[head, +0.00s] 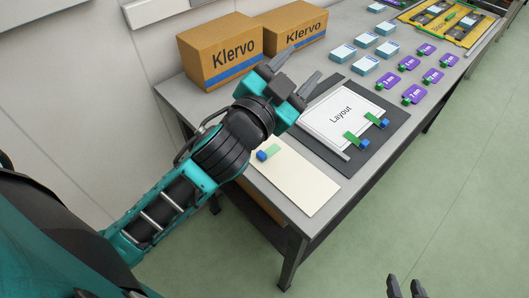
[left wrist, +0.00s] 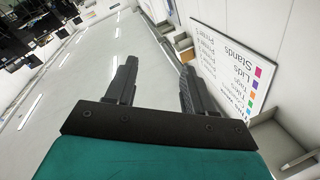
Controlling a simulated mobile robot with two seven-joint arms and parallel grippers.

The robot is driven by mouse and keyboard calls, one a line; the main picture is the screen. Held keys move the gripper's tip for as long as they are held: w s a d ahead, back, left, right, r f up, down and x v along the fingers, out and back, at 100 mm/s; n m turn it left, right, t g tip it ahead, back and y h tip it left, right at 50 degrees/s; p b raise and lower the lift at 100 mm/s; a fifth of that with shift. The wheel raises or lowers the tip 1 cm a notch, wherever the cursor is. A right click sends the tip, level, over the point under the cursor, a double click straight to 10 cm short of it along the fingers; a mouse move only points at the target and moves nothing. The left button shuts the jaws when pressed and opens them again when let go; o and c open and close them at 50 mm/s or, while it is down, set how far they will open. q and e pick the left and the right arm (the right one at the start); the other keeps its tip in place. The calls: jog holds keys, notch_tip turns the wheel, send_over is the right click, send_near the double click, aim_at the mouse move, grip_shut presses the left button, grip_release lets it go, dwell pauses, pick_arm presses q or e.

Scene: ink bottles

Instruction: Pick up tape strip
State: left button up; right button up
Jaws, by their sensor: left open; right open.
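A small green strip with a blue block at its end (head: 263,155) lies on a cream sheet (head: 300,190) at the near end of the table. Two more green strips with blue ends (head: 352,139) (head: 375,119) lie on the edge of the white "Layout" sheet (head: 330,108). I cannot tell which is the tape strip. My left gripper (head: 297,67) is open and empty above the table, between the boxes and the Layout sheet. It also shows open in the left wrist view (left wrist: 157,72). My right gripper (head: 405,284) is open at the bottom edge, over the floor.
Two brown Klervo boxes (head: 217,53) (head: 304,22) stand along the wall. The Layout sheet lies on a dark mat (head: 390,125). Light blue blocks (head: 365,65), purple cards (head: 414,95) and a yellow tray (head: 455,35) are farther along.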

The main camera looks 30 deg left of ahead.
pick_arm(q)
jog(key=s+d+r+m+g+h, duration=0.2)
jog(key=s+d+r+m+h, duration=0.1)
jog(key=d+r+m+h, duration=1)
jog(key=s+d+f+m+g+h, duration=0.35)
jog(key=m+g+h, duration=0.25)
jog(key=m+g, duration=0.6)
jog(key=m+g+y, duration=0.5)
jog(key=m+y, duration=0.2)
jog(key=y, duration=1.4)
send_over(264, 152)
notch_tip(264, 152, down, 17)
notch_tip(264, 152, down, 6)
jog(key=shift+a+f, duration=0.1)
jog(key=shift+a, duration=0.05)
jog(key=shift+f, duration=3)
jog(key=shift+c, duration=0.4)
